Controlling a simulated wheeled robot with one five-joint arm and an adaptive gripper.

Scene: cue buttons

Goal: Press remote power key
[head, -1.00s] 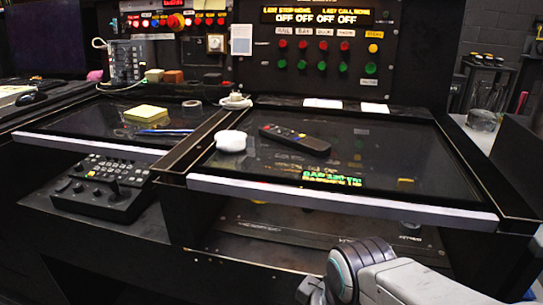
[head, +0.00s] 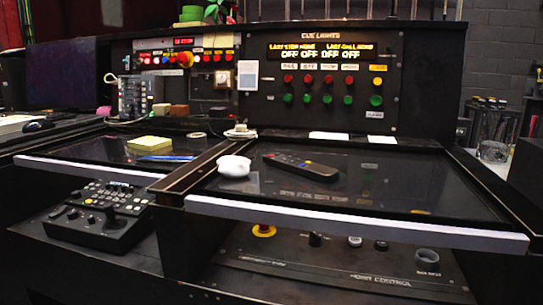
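A black remote (head: 301,166) lies on the dark glossy desk top, tilted so one end points to the far left. Small coloured keys show near its far left end; which of them is the power key is too small to tell. My gripper is not in view, and no part of my arm shows now.
A white round object (head: 234,166) sits just left of the remote. The desk has a pale raised front edge (head: 350,223). Behind stands the cue lights panel (head: 322,82) with red and green buttons. A glass jar (head: 494,151) stands at right. Glossy surface right of the remote is clear.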

